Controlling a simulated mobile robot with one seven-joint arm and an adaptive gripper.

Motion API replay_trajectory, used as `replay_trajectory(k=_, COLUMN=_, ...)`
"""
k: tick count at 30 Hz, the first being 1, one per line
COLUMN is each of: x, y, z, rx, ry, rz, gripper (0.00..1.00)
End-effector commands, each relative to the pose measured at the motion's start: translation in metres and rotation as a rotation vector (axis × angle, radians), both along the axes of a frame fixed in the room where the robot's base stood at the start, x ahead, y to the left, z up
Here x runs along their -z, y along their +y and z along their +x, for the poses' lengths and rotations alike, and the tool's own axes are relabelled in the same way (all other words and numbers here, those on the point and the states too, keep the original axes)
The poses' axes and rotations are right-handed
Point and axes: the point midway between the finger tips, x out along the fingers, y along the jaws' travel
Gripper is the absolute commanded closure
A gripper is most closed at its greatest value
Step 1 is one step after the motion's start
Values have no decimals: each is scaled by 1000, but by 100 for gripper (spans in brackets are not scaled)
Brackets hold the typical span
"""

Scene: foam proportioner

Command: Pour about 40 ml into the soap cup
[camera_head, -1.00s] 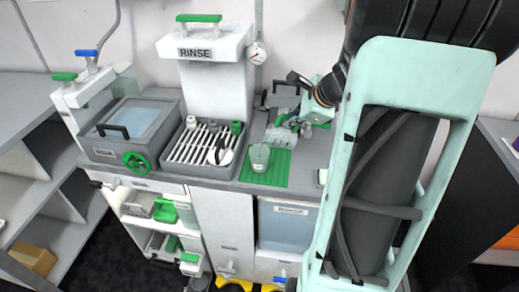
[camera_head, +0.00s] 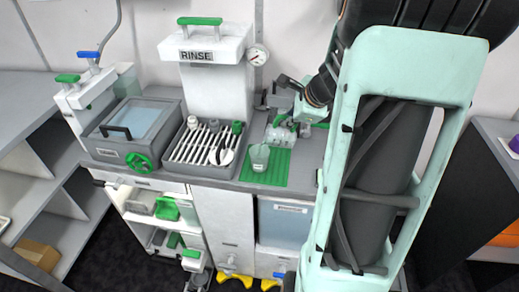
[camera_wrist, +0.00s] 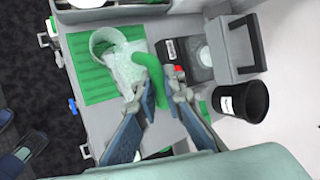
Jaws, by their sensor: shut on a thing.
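The soap cup (camera_head: 259,158), a pale clear cup with a greenish tint, stands on the green ribbed mat (camera_head: 280,178). It also shows in the wrist view (camera_wrist: 101,40). My gripper (camera_wrist: 163,92) is shut on the green curved handle (camera_wrist: 153,72) of a clear, whitish vessel (camera_wrist: 130,70). In the head view, the vessel (camera_head: 281,133) is held just behind and right of the cup. In the wrist view it overlaps the cup's edge, and I cannot tell whether they touch. Its exact tilt, any stream, and the cup's liquid level are not clear.
A grey device (camera_wrist: 192,58) with a red button and a black cup (camera_wrist: 240,100) stand beyond the mat. A grey drying rack (camera_head: 185,160) is left of the mat, with the white RINSE tower (camera_head: 214,75) behind it. The mat's front right is free.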

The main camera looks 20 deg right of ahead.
Motion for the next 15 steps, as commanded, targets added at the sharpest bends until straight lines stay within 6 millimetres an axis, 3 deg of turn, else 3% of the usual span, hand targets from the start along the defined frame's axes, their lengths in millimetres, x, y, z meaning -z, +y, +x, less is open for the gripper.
replay_trajectory(k=15, x=-5, y=4, z=1, rx=-2, ry=19, rz=-42, gripper=100)
